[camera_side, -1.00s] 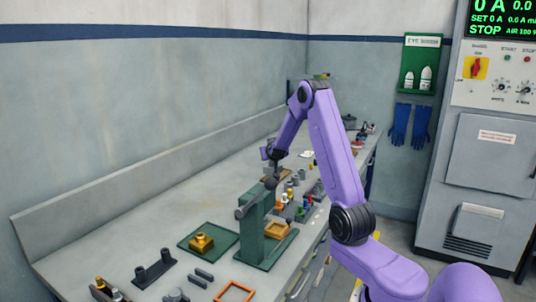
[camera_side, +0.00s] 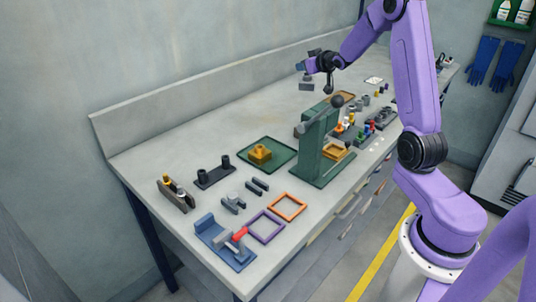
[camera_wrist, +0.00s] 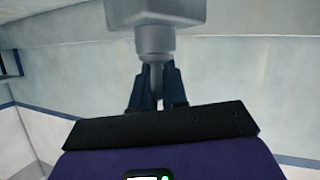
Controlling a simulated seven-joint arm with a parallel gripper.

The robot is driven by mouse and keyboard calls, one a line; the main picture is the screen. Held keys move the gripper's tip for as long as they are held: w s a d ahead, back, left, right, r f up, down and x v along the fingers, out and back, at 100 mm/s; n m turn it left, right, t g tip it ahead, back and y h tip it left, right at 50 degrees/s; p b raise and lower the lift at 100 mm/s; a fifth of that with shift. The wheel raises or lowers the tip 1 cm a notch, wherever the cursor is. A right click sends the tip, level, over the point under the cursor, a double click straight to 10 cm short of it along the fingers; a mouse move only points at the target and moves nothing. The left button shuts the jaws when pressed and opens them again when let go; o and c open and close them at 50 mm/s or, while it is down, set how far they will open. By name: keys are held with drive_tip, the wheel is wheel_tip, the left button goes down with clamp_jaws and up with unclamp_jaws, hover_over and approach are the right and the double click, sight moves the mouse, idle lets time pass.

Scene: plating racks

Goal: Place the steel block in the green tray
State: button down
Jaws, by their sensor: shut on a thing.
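The steel block (camera_wrist: 153,14) is grey, with a wide head and a narrower neck. In the wrist view my gripper (camera_wrist: 158,85) is shut on its neck, its two dark blue fingers close together. In the side view the block (camera_side: 306,87) hangs under my gripper (camera_side: 307,75), in the air over the far part of the bench near the back wall. The green tray (camera_side: 284,155) lies flat on the bench, nearer the camera than the block. A brass-coloured stepped piece (camera_side: 260,153) sits in it, with bare green floor around it.
A green press (camera_side: 313,150) with a ball-ended lever (camera_side: 318,117) stands just right of the tray. A dark twin-post fixture (camera_side: 214,175) is to the left. Orange (camera_side: 288,206) and purple (camera_side: 266,226) frames lie in front. Several small coloured parts crowd the bench behind the press.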

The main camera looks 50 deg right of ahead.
drive_tip(key=s+a+f+n+g+y, duration=0.1)
drive_tip(key=a+f+n+y, duration=0.2)
drive_tip(key=a+n+y, duration=0.55)
drive_tip(key=s+a+f+n+g+y, duration=0.25)
drive_tip(key=a+y, duration=0.25)
drive_tip(key=a, duration=0.7)
drive_tip(key=shift+n+t, duration=0.35)
drive_tip(key=shift+n, duration=0.05)
drive_tip(key=shift+w+a+f, duration=0.1)
drive_tip(key=shift+w+f, duration=0.05)
drive_tip(key=shift+f, duration=2.15)
drive_tip(key=shift+w+a+f, duration=0.1)
drive_tip(key=shift+w+f, duration=0.05)
drive_tip(key=shift+f, duration=2.15)
drive_tip(key=shift+f, duration=0.1)
drive_tip(key=c, duration=1.1)
unclamp_jaws()
drive_tip(key=shift+c, duration=0.2)
